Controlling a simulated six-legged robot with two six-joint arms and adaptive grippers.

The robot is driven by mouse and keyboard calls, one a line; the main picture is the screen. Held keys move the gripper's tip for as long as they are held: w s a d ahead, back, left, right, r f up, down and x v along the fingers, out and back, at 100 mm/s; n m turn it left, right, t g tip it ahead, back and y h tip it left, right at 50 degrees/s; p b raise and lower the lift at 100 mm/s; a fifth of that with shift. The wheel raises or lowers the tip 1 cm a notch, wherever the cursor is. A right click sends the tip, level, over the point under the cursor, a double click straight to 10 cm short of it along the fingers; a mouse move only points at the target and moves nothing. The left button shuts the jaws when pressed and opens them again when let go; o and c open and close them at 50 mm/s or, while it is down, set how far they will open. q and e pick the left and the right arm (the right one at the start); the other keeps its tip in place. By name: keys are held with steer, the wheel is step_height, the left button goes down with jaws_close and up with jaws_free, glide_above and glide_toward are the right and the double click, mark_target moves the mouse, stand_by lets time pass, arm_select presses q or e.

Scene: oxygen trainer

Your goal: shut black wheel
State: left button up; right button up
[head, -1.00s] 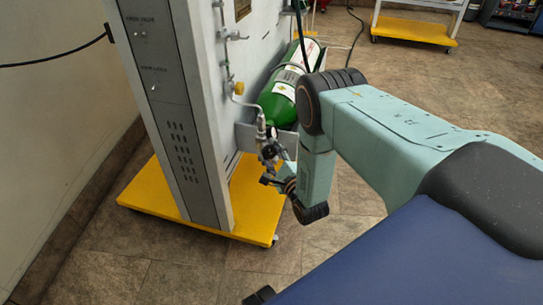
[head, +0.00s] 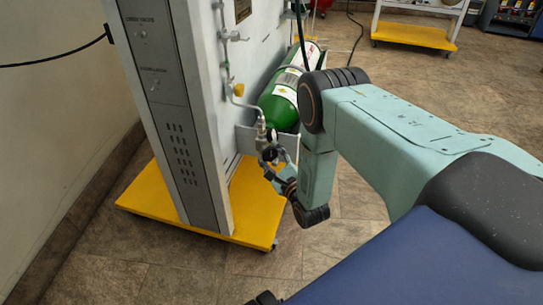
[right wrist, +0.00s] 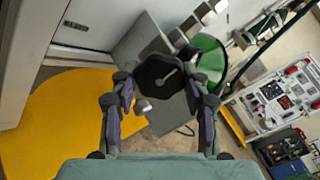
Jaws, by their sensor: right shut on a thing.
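The black wheel (right wrist: 158,76) is a dark, many-sided knob with a pale slot mark on its face, in the middle of the right wrist view. My right gripper (right wrist: 161,86) has one finger on each side of the wheel and is shut on it. In the head view, my right gripper (head: 275,164) is at the valve fitting below the green cylinder (head: 279,106). The wheel is small there and partly hidden by the fingers. My left gripper is not in view.
The tall grey panel (head: 178,125) stands on a yellow wheeled base (head: 150,200), left of my right arm. Tiled floor (head: 400,95) is open at the right. A yellow-shelved cart (head: 412,30) stands farther back.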

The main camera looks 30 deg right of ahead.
steer(key=o, duration=1.2)
steer(key=shift+c, duration=0.2)
steer(key=shift+s, duration=0.1)
steer(key=s+a, duration=0.1)
steer(key=s, duration=1)
steer(key=shift+s+a, duration=0.3)
steer(key=shift+s, duration=0.1)
